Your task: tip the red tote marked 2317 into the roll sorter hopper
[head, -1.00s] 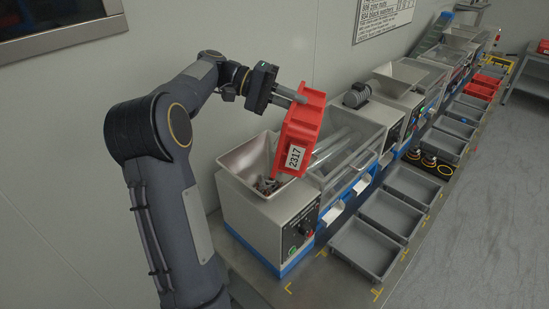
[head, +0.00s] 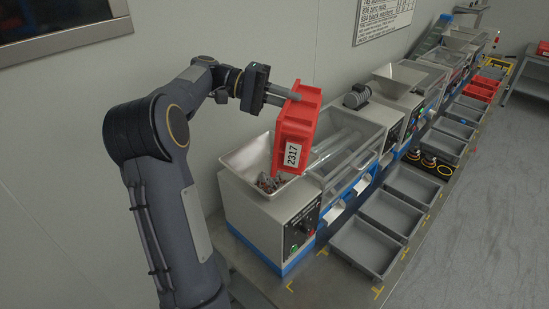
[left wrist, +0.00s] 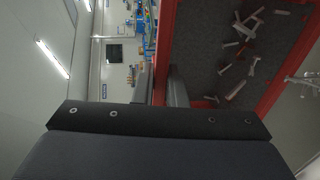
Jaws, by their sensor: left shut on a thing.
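The red tote marked 2317 (head: 299,122) is held up on its side, steeply tilted, over the right part of the roll sorter hopper (head: 238,154). Its number label faces my head camera. My left gripper (head: 288,95) is shut on the tote's rim at its upper end; the rim also shows between the fingers in the left wrist view (left wrist: 160,84). Several loose screw-like parts (left wrist: 247,42) lie inside the tote's dark interior. Small parts (head: 268,184) also lie in the hopper bottom, partly hidden by the tote. My right gripper is out of view.
The sorter's rolls (head: 333,147) and a motor (head: 357,95) lie right of the hopper. Grey bins (head: 366,247) line the front. More red totes (head: 482,86) sit far back, and a second hopper (head: 401,76) stands beyond. The wall is close behind the arm.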

